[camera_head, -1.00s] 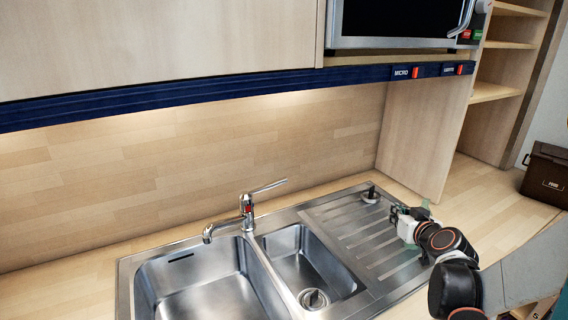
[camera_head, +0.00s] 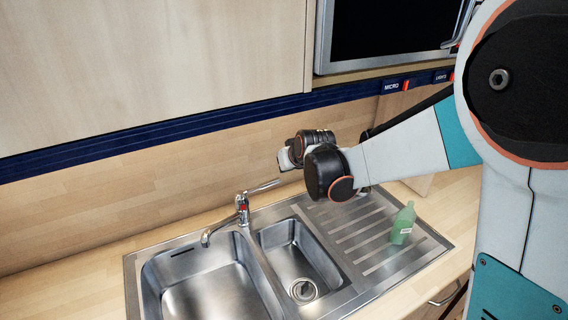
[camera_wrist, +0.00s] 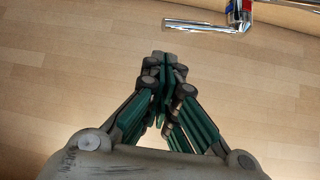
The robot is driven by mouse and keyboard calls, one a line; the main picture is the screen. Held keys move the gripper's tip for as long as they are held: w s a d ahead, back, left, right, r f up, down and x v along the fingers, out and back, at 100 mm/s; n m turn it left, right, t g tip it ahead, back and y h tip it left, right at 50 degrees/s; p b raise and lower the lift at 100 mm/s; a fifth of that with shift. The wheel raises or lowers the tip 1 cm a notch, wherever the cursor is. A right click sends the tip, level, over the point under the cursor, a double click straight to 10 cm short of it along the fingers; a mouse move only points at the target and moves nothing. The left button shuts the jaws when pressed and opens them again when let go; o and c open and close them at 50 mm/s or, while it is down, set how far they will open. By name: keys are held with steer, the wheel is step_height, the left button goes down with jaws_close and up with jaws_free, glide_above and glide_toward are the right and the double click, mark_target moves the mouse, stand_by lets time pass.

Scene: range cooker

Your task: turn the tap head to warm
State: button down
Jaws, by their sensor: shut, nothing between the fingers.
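The chrome tap (camera_head: 243,208) stands behind the two sink bowls, with its spout over the left bowl. Its lever head (camera_head: 265,186) points right and slightly up, above a red mark on the body. In the wrist view the lever (camera_wrist: 203,25) lies across the top, with the tap's red and blue marked body (camera_wrist: 238,14) at its right end. My gripper (camera_wrist: 165,62) is shut and empty, its fingertips apart from the lever in that view. In the head view my gripper (camera_head: 288,157) is above and right of the lever end; its fingertips are hard to make out.
A green bottle (camera_head: 403,223) stands on the ribbed draining board (camera_head: 345,233) right of the sink (camera_head: 197,290). The wooden back wall (camera_head: 110,205) is close behind the tap. A blue rail (camera_head: 200,120) and a microwave (camera_head: 390,35) are above.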

steer(key=b+x, duration=0.1)
steer(key=x, duration=0.8)
steer(key=shift+s, duration=0.15)
